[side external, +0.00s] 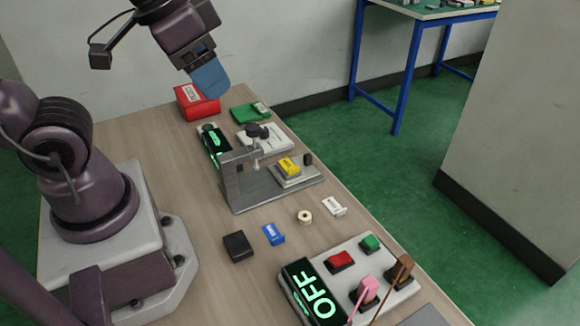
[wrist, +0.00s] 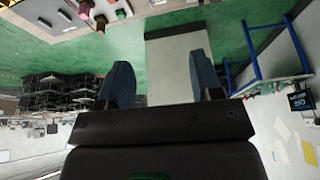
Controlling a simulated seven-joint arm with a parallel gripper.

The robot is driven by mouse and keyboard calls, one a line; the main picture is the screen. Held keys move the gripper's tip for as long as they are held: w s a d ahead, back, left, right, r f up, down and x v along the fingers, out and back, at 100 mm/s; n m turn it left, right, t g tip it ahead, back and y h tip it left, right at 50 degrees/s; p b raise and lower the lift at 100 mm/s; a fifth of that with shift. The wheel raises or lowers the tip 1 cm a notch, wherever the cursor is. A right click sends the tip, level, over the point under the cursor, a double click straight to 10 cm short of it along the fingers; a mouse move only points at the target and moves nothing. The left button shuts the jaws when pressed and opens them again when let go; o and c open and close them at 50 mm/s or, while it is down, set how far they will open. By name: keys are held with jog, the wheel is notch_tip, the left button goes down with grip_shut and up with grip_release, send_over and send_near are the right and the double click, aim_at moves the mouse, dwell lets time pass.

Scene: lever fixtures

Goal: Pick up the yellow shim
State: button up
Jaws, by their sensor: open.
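The yellow shim (side external: 289,166) appears to be the small yellow block on a pale pad of the grey clamp fixture (side external: 262,196), near the table's right edge. A dark-knobbed clamp screw (side external: 256,143) stands just left of it. My gripper (side external: 208,80) is high above the far end of the table, up and left of the yellow block and well apart from it. In the wrist view, my gripper's two blue fingers (wrist: 162,82) are spread wide with nothing between them. I cannot make out the yellow block in the wrist view.
A red box (side external: 197,102), a green block (side external: 250,113) and a lit display (side external: 214,142) stand at the far end. A black block (side external: 238,246), blue block (side external: 273,234) and beige ring (side external: 304,217) lie nearer. The lever panel (side external: 398,296) and OFF display (side external: 313,293) are in front.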

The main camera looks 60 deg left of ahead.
jog(key=w+d+f+m+g+y, duration=0.1)
jog(key=w+f+m+y, duration=0.3)
jog(key=f, duration=0.5)
jog(key=w+d+f+m+g+y, duration=0.2)
jog(key=w+f+m, duration=0.4)
jog(key=f, duration=0.3)
jog(key=w+d+f+m+g+y, duration=0.2)
jog(key=w+f+m+y, duration=0.3)
jog(key=f, duration=0.4)
jog(key=shift+d+f+m+y, duration=0.1)
jog(key=shift+d+m+y, duration=0.55)
jog(key=shift+y, duration=0.35)
jog(key=shift+w+d+r+m+t+y, duration=0.1)
jog(key=shift+w+r+m+t+y, duration=0.1)
jog(key=shift+w+r, duration=0.3)
jog(key=shift+w+d+r+m+t+y, duration=0.1)
jog(key=shift+w+r+m, duration=0.1)
jog(key=shift+w, duration=0.45)
send_near(294, 170)
jog(key=shift+s+x, duration=0.25)
jog(key=shift+x, duration=0.8)
jog(key=shift+w+x, duration=0.15)
jog(key=shift+x, duration=1.35)
jog(key=shift+w+x, duration=0.15)
jog(key=shift+x, duration=1.35)
jog(key=shift+d, duration=0.1)
jog(key=c, duration=1)
